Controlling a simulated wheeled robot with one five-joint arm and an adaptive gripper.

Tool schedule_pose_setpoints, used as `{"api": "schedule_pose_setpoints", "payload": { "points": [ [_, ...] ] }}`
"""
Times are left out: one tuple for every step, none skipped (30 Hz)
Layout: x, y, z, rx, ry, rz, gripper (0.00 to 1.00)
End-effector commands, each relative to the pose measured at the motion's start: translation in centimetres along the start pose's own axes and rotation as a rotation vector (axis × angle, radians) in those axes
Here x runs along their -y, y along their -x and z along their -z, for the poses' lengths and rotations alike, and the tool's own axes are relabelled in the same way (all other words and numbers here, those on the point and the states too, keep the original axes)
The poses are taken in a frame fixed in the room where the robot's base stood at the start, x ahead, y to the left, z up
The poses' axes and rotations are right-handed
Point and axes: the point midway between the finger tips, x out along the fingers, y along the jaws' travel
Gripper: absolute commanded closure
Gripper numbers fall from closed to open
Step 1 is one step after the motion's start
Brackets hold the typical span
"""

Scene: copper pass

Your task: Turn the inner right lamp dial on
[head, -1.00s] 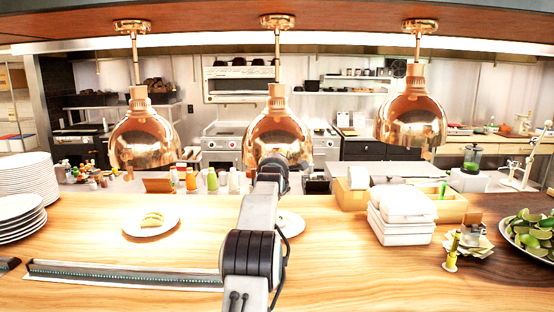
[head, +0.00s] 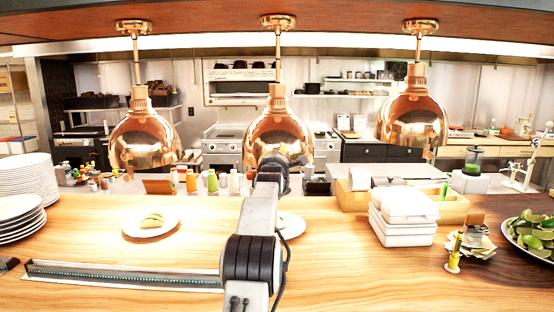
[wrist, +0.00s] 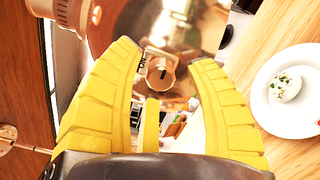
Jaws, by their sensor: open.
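In the head view, three copper lamps hang over the counter: a left lamp (head: 145,140), a middle lamp (head: 278,132) and a right lamp (head: 412,120). My arm reaches up to the lower part of the middle lamp and hides part of it. In the wrist view, a small round copper dial (wrist: 160,73) with a dark slot sits on a pale square mount, against the shiny copper lamp shade (wrist: 150,25). My gripper (wrist: 165,55) is open, its yellow fingers on either side of the dial with gaps between. Contact cannot be told.
A plate with food (head: 151,222) lies on the wooden counter to the left, and stacked white plates (head: 27,183) stand at far left. White containers (head: 402,232) and a bowl of limes (head: 532,236) are to the right. Another plate (wrist: 291,92) shows in the wrist view.

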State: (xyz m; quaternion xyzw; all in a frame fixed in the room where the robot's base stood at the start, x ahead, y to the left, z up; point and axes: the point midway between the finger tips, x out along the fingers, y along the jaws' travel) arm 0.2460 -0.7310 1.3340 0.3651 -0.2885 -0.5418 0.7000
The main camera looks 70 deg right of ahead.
Motion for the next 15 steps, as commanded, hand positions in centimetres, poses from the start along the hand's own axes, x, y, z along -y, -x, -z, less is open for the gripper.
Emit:
{"api": "schedule_pose_setpoints", "payload": {
  "points": [
    [0.0,0.0,0.0,0.000,0.000,0.000,0.50],
    [0.0,0.0,0.0,0.000,0.000,0.000,0.50],
    [0.0,0.0,0.0,0.000,0.000,0.000,0.50],
    [0.0,0.0,0.0,0.000,0.000,0.000,0.50],
    [0.0,0.1,0.0,0.000,0.000,0.000,0.50],
    [0.0,0.1,-0.1,0.001,0.000,0.000,0.50],
    [-0.1,0.2,-0.1,0.001,0.000,-0.001,0.50],
    [-0.1,0.3,-0.1,0.001,0.000,-0.001,0.50],
    [-0.1,0.5,-0.1,0.001,0.000,0.000,0.50],
    [-0.1,0.6,-0.1,0.000,0.000,0.000,0.50],
    [-0.1,0.7,-0.1,0.000,0.000,0.001,0.50],
    [-0.1,1.0,-0.1,0.000,0.000,0.000,0.50],
    [-0.1,1.2,-0.1,0.000,0.000,0.000,0.50],
    [-0.1,1.4,-0.1,0.000,0.000,0.000,0.50],
    [-0.1,1.8,-0.1,0.000,0.000,0.001,0.50]
  ]
}}
